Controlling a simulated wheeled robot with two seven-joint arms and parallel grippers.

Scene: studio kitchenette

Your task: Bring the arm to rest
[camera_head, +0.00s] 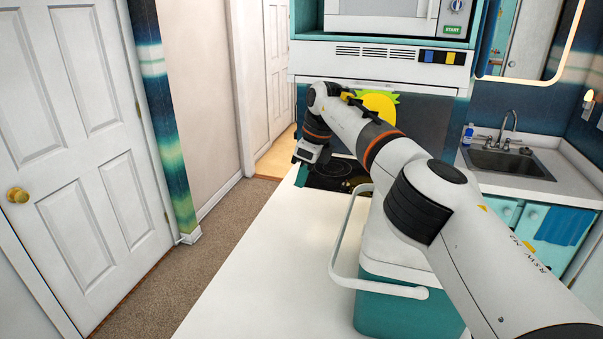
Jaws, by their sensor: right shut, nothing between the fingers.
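My right arm comes in from the lower right and reaches across the picture, over the white counter. Its right gripper (301,176) hangs at the arm's far end, pointing down, near the counter's far left edge and beside the dark stovetop (334,172). The gripper is small in the view and shut, with nothing seen in it. My left gripper is not in view.
A teal cooler (395,308) with a white handle stands on the white counter (255,290), partly hidden below my arm. A microwave (380,18) and a sink (507,163) are behind. A white door (85,130) stands at left, with open carpet (215,230) beside the counter.

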